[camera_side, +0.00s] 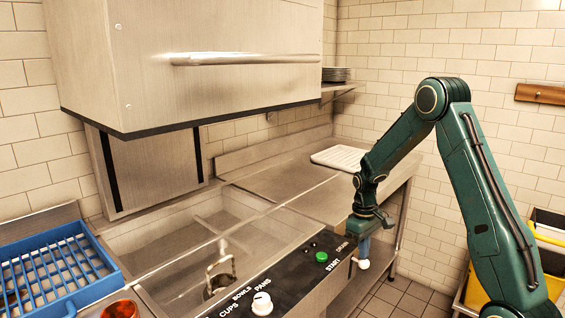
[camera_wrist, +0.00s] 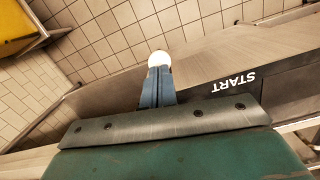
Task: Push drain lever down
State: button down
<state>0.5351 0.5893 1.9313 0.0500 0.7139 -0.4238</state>
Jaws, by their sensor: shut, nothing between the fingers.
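The drain lever shows as a white ball knob (camera_side: 364,264) at the front edge of the black control panel (camera_side: 285,262), beside the DRAIN label. Its stem is hidden. My gripper (camera_side: 364,251) is shut and empty, pointing down, with its blue-grey fingertips right above the knob. In the wrist view the knob (camera_wrist: 159,58) shows just beyond the tips of my shut fingers (camera_wrist: 158,78). Tips and knob look in contact or nearly so; I cannot tell which.
The panel carries a green START button (camera_side: 321,256) and a white selector dial (camera_side: 262,303). A blue rack (camera_side: 60,262) stands left of the open metal basin (camera_side: 165,240). The raised hood (camera_side: 190,60) hangs above. A white tray (camera_side: 340,157) lies on the back counter.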

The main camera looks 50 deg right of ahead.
aim_at(352, 250)
jog(key=shift+f, duration=0.1)
jog(key=shift+f, duration=3)
jog(key=shift+w+d+r, duration=0.1)
jog(key=shift+w+r, duration=0.2)
jog(key=shift+w, duration=0.5)
jog(key=shift+w+d+r, duration=0.1)
jog(key=shift+w+r, duration=0.2)
jog(key=shift+w, duration=0.6)
jog(key=shift+r, duration=3.3)
jog(key=shift+s+r, duration=0.25)
jog(key=shift+r, duration=0.25)
jog(key=shift+a, duration=0.1)
